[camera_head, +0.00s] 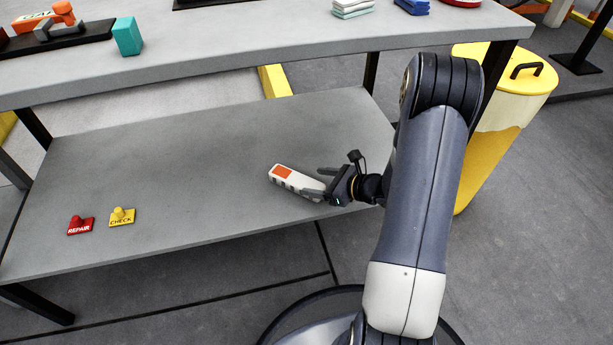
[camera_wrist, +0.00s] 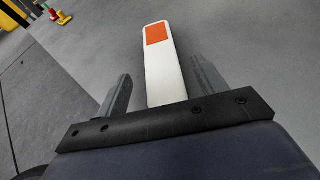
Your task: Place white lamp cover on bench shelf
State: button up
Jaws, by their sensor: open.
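The white lamp cover (camera_head: 297,182), a long white piece with an orange patch, is at the front right part of the grey bench shelf (camera_head: 200,170). My gripper (camera_head: 323,182) is at its right end, with one finger on each side of it. In the wrist view the lamp cover (camera_wrist: 163,65) stands between the two spread fingers of my gripper (camera_wrist: 160,85), with a gap on both sides. Its near end is hidden behind the gripper's black bar. The cover appears to rest on the shelf surface, though its contact is partly hidden.
A red REPAIR tag (camera_head: 80,225) and a yellow CHECK tag (camera_head: 122,216) sit at the shelf's front left. The bench top (camera_head: 220,50) overhangs the back of the shelf. A yellow bin (camera_head: 490,130) stands at the right. The shelf's middle is clear.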

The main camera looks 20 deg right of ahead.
aim_at(304, 181)
jog(key=p+v, duration=0.2)
jog(key=v, duration=0.4)
jog(key=shift+s+d+r, duration=0.15)
jog(key=shift+s+d, duration=0.1)
jog(key=shift+s, duration=0.05)
jog(key=shift+a, duration=0.1)
jog(key=b+x, duration=0.5)
jog(key=x, duration=0.7)
jog(key=shift+r+p, duration=0.7)
jog(key=shift+r, duration=0.4)
jog(key=shift+f, duration=0.1)
